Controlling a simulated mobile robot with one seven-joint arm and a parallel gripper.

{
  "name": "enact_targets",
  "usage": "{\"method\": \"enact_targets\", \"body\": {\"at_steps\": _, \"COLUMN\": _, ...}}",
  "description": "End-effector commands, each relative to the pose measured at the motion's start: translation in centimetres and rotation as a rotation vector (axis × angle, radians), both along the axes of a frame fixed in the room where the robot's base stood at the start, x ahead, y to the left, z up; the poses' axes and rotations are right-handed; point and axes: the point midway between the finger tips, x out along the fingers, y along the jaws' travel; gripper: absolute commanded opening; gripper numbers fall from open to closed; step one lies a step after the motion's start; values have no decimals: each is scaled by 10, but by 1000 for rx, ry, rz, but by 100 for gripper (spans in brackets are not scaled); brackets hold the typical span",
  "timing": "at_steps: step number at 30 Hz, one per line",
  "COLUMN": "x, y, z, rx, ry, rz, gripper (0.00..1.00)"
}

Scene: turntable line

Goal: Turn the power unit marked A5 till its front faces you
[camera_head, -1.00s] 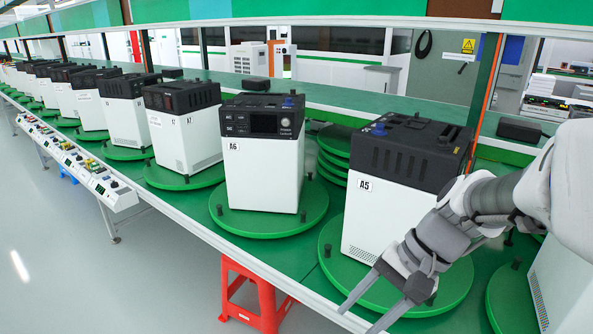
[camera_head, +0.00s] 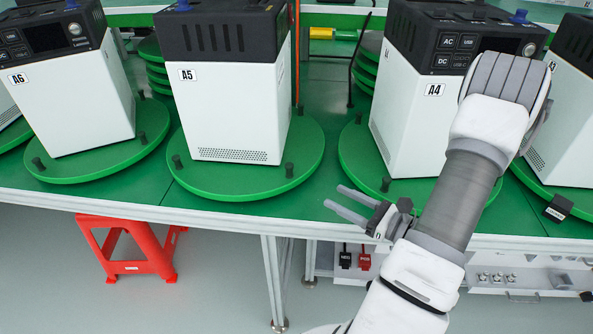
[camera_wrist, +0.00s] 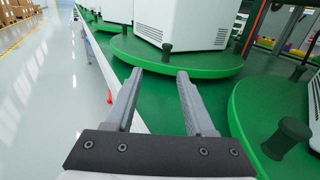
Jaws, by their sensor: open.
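The power unit marked A5 (camera_head: 232,110) is a white box with a black top. It stands on a round green turntable (camera_head: 245,185) in the head view. The side toward me is white with slots above and a vent grille below; no screen or buttons show on it. Black pegs stand on the turntable rim. My gripper (camera_head: 340,202) is open and empty, right of the A5 turntable and near the bench's front edge. In the wrist view my gripper (camera_wrist: 155,80) points toward a green turntable (camera_wrist: 180,62) carrying a white unit, apart from it.
Unit A6 (camera_head: 85,100) stands left, and unit A4 (camera_head: 405,110) stands right on its own turntable (camera_head: 355,155), both with control panels showing. My arm passes in front of A4. A red stool (camera_head: 130,245) is below the bench. Bench surface between turntables is clear.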

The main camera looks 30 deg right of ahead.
Motion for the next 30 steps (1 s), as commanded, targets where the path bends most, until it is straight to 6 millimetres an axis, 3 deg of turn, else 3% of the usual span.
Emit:
{"method": "enact_targets", "body": {"at_steps": 3, "x": -2, "y": -8, "z": -7, "rx": 23, "ry": 0, "rz": -45, "gripper": 54}}
{"method": "enact_targets", "body": {"at_steps": 8, "x": 11, "y": -3, "z": -8, "rx": 23, "ry": 0, "rz": -46, "gripper": 54}}
{"method": "enact_targets", "body": {"at_steps": 24, "x": 117, "y": 42, "z": -8, "rx": 20, "ry": -1, "rz": -41, "gripper": 54}}
{"method": "enact_targets", "body": {"at_steps": 30, "x": 145, "y": 53, "z": -8, "rx": 21, "ry": -1, "rz": -43, "gripper": 54}}
